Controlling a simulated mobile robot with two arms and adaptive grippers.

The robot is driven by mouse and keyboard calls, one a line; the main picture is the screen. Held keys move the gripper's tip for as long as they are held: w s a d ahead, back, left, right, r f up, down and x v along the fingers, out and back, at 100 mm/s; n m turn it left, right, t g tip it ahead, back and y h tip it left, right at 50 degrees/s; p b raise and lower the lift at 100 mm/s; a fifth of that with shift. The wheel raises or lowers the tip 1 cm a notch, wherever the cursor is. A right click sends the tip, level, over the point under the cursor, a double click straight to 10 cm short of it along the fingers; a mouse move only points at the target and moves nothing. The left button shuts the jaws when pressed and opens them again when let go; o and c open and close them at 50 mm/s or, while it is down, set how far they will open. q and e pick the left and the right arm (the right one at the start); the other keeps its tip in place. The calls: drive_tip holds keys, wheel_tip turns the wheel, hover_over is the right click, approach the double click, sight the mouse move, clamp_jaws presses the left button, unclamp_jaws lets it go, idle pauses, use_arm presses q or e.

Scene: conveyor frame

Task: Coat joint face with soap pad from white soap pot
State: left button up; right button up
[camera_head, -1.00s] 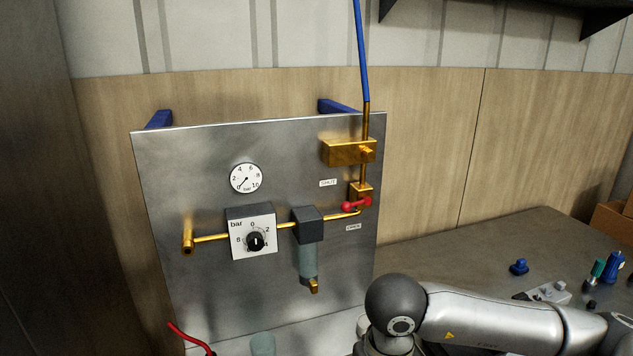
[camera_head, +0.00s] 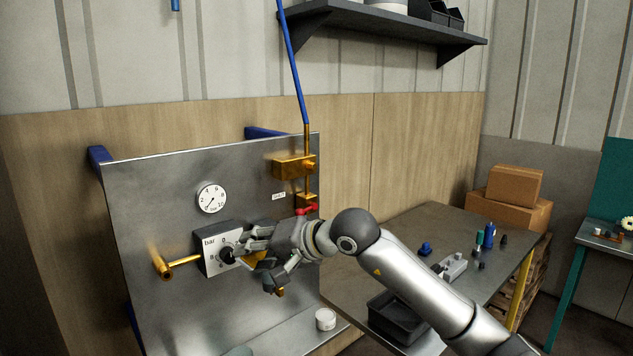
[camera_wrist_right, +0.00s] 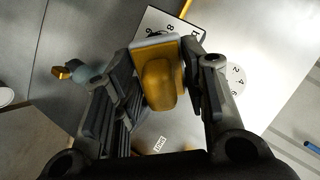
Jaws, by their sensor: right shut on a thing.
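My right gripper (camera_head: 262,252) is in front of the steel panel (camera_head: 150,210), beside the regulator block (camera_head: 212,240) with its black knob. It is shut on a yellow soap pad (camera_wrist_right: 160,85) with a pale grey face, clearest in the wrist view. Whether the pad touches the regulator or pipe, I cannot tell. A brass pipe (camera_head: 183,262) leaves the regulator to the left. The pipe on its right is hidden behind my gripper. The white soap pot (camera_head: 326,319) stands on the ledge below the panel. My left gripper is not in view.
A gauge (camera_head: 211,199) and a brass block (camera_head: 293,167) with a red lever (camera_head: 307,210) are on the panel. A dark bin (camera_head: 397,318), a blue bottle (camera_head: 489,236) and small parts lie on the table at right. Cardboard boxes (camera_head: 512,186) stand behind.

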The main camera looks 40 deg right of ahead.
sight(286, 169)
drive_tip(key=w+d+r+m+t+h, duration=0.1)
drive_tip(key=w+d+r+m+t, duration=0.1)
drive_tip(key=d+r, duration=0.4)
drive_tip(key=shift+d+t, duration=0.8)
drive_tip(key=shift+d, duration=0.1)
drive_tip(key=d+r, duration=0.1)
drive_tip(key=d, duration=0.1)
drive_tip(key=d+r+m+t+h, duration=0.1)
drive_tip(key=d+r, duration=0.1)
drive_tip(key=d, duration=0.1)
drive_tip(key=d+r+t+h, duration=0.1)
drive_tip(key=d+r, duration=0.1)
drive_tip(key=shift+d+m, duration=0.3)
drive_tip(key=shift+c, duration=0.2)
drive_tip(key=shift+h, duration=0.4)
drive_tip(key=w+p, duration=0.4)
drive_tip(key=w, duration=0.1)
drive_tip(key=shift+w+a+r, duration=0.15)
drive_tip(key=shift+w+r, duration=0.05)
drive_tip(key=shift+w, duration=0.05)
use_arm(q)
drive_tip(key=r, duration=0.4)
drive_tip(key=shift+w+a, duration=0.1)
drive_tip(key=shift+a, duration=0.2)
use_arm(e)
drive_tip(key=shift+w+f, duration=0.1)
drive_tip(key=shift+w, duration=0.2)
